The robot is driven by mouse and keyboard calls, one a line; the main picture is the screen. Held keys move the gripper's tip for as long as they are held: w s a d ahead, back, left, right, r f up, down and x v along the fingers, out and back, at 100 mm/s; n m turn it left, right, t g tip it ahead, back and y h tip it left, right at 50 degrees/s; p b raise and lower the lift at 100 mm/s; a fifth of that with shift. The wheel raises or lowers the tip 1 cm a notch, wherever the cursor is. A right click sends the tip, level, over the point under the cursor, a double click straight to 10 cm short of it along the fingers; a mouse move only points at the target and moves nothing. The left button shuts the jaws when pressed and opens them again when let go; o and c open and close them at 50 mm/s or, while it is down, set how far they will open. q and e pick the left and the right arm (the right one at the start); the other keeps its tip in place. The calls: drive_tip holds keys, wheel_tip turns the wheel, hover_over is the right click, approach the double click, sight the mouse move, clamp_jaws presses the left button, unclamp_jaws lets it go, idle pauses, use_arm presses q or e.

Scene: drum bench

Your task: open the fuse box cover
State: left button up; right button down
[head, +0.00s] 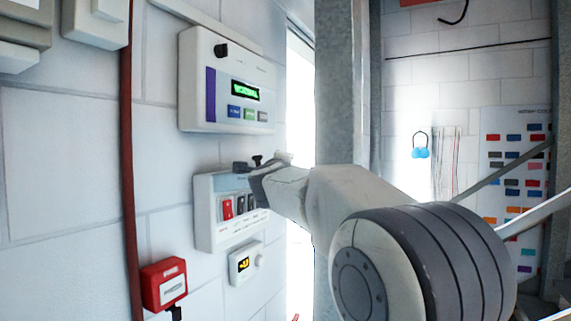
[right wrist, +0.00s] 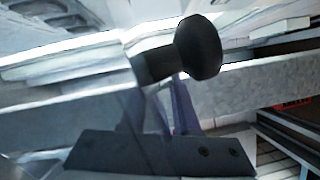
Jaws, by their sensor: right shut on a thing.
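The fuse box (head: 204,222) is a white box on the wall in the head view, with a red switch and dark switches on its front. My right gripper (head: 254,171) reaches in from the right at its top edge. A small black knob (head: 257,160) shows at the fingers; in the right wrist view it is a large black mushroom-shaped knob (right wrist: 203,48) on a short stem. My right gripper appears shut on this knob; the exact contact is partly hidden. The cover itself is hard to make out, and I cannot tell its angle. My left gripper is out of view.
A white panel (head: 193,103) with a green display hangs above the fuse box. A small white unit (head: 246,262) and a red call box (head: 164,284) are below. A red pipe (head: 128,150) runs down the left.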

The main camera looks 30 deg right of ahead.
drive_tip(key=c, duration=0.8)
unclamp_jaws()
drive_tip(key=shift+w+a+r, duration=0.1)
drive_tip(key=shift+a, duration=0.05)
drive_tip(key=shift+c, duration=0.2)
drive_tip(key=b+v, duration=0.3)
drive_tip(key=v, duration=0.7)
drive_tip(key=shift+s+b, duration=0.2)
drive_tip(key=shift+b, duration=0.1)
